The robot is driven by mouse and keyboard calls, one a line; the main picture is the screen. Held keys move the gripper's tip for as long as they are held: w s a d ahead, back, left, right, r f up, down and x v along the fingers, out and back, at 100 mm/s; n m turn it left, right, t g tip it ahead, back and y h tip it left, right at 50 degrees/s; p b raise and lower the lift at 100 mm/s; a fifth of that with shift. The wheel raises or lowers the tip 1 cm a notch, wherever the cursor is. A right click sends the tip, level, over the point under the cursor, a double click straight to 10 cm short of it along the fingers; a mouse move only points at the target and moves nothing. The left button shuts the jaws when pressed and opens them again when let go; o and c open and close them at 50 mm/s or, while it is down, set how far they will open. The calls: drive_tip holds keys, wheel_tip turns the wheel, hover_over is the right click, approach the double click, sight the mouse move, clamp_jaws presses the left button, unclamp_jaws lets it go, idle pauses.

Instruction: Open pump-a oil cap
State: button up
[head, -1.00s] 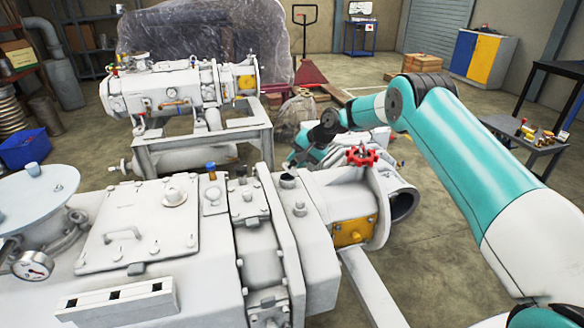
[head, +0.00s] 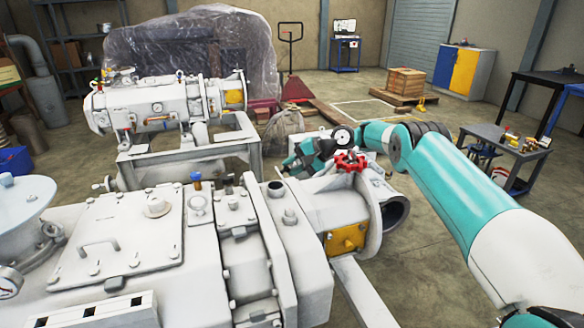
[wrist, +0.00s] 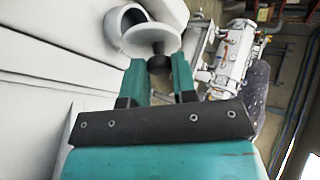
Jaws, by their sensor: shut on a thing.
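The near pump (head: 120,238) is a large pale machine filling the front of the head view. It has a short upright port with a dark top (head: 277,189), a blue-topped fitting (head: 196,180) and a red handwheel (head: 350,161). In the wrist view, my gripper (wrist: 158,66) is shut on the dark stem of a pale disc-shaped cap (wrist: 151,41). A pale ring-shaped opening (wrist: 125,22) shows just beyond the cap. I cannot tell whether the cap touches it. In the head view my gripper is small, behind the pump's top edge, and its fingertips are unclear.
A second pump on a frame (head: 160,110) stands behind. A plastic-wrapped load (head: 200,45), a pallet with boxes (head: 405,85) and a blue-yellow cabinet (head: 464,70) are farther back. A small table with parts (head: 500,140) is at right. Floor right of the near pump is clear.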

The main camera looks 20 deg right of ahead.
drive_tip(key=o, duration=0.9)
drive_tip(key=b+v, duration=0.1)
drive_tip(key=v, duration=1.6)
drive_tip(key=shift+s+d+r, duration=0.1)
drive_tip(key=shift+d+r, duration=0.05)
drive_tip(key=shift+r, duration=0.05)
